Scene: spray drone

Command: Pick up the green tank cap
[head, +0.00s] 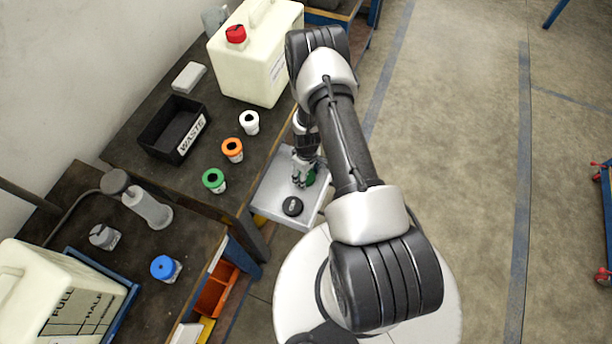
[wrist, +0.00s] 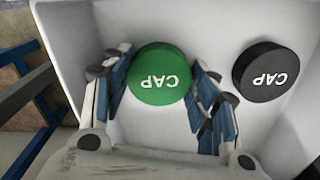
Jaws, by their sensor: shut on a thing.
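The green tank cap (wrist: 160,76) is a round disc marked CAP, seen in the wrist view between my two fingers. My gripper (wrist: 158,95) is shut on it, with a finger at its left and right sides. The head view shows my gripper (head: 304,178) over a light grey tray (head: 262,203), with only a bit of the green cap (head: 311,177) visible beside the fingers. I cannot tell whether the cap touches the tray floor.
A black cap (wrist: 266,79) lies in the tray, right of the green one in the wrist view. On the bench are green-topped (head: 214,180), orange-topped (head: 232,149) and white (head: 249,122) containers, a black waste bin (head: 160,128) and a large jug (head: 243,75).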

